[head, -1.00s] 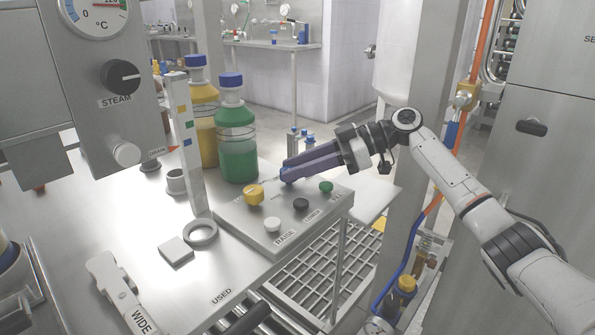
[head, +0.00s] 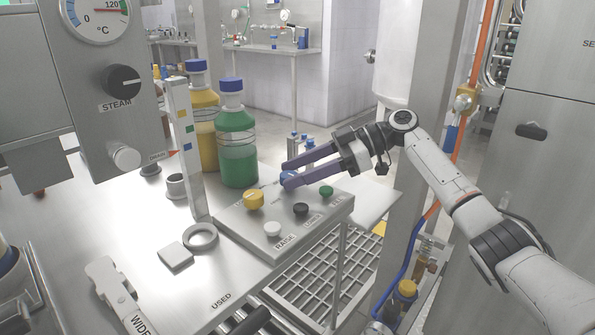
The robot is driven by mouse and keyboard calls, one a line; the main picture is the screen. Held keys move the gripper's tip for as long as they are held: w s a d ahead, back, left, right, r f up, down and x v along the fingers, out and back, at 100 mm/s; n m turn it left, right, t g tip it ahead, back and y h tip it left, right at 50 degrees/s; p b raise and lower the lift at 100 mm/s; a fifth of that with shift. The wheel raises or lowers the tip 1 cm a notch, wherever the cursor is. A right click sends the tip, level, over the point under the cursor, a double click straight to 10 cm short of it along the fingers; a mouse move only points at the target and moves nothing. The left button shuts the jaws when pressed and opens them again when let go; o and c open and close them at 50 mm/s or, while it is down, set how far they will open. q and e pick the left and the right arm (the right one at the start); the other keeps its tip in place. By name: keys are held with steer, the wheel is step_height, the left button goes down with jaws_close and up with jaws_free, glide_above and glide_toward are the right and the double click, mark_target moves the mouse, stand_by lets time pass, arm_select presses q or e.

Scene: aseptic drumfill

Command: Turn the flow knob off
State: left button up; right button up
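The sloped control box (head: 235,222) stands on the steel table with several knobs and buttons. A blue knob (head: 289,176) sits at its back edge, partly hidden by my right gripper; its label is not readable, so I cannot confirm it is the flow knob. My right gripper (head: 285,175) is open, its purple fingers spread on either side of the blue knob at the tips. Whether they touch it I cannot tell. A yellow knob (head: 253,199) is on the box, left of the gripper.
White (head: 272,229), black (head: 301,209) and green (head: 326,191) buttons lie in front of the fingers. A green bottle (head: 238,150) and a yellow bottle (head: 203,122) stand behind the box. A steel post (head: 408,225) rises close to my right arm.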

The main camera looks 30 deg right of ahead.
steer(key=shift+r, duration=0.1)
step_height(320, 180, up, 10)
steer(key=p, duration=0.1)
stand_by(0.3)
stand_by(0.4)
